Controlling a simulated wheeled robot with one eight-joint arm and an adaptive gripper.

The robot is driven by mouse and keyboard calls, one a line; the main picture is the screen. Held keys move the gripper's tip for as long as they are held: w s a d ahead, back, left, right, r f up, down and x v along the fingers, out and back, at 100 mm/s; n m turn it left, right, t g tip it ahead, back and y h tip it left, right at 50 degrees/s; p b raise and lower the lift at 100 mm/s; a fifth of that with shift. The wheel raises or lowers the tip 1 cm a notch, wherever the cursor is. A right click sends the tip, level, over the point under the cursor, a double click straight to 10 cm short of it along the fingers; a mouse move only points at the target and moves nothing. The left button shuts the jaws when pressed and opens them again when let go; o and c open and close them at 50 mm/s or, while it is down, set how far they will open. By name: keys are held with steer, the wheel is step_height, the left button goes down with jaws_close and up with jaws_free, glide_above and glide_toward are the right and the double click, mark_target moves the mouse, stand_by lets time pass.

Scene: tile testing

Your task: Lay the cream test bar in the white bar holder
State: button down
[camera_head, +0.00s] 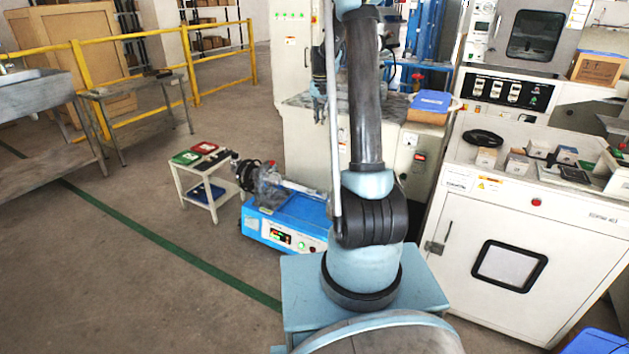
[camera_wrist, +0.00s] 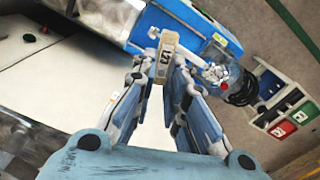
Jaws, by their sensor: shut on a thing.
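The cream test bar (camera_wrist: 165,62) shows in the wrist view with black digits on its end. My gripper (camera_wrist: 164,75) is shut on it, with the blue-grey fingers on both sides of the bar. In the head view my gripper (camera_head: 319,112) hangs pointing down, left of my arm, in front of the white machine. The bar is too small to make out in the head view. I cannot pick out the white bar holder for certain in either view.
A blue tester (camera_head: 285,222) stands low on the floor; it also shows in the wrist view (camera_wrist: 190,25). Beside it a small white stand (camera_head: 199,172) carries green and red trays. A white cabinet (camera_head: 500,255) with small boxes is at right.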

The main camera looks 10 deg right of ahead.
steer(key=shift+f, duration=0.1)
steer(key=w+f+n, duration=0.3)
steer(key=f, duration=0.4)
steer(key=w+f+n, duration=0.3)
steer(key=f, duration=0.5)
steer(key=n, duration=0.8)
glide_above(314, 194)
step_height(314, 194, down, 19)
steer(key=shift+d+f, duration=0.15)
steer(key=shift+f, duration=3.5)
steer(key=c, duration=1.6)
jaws_free()
steer(key=shift+o, duration=0.3)
steer(key=shift+f, duration=0.15)
steer(key=shift+r, duration=0.2)
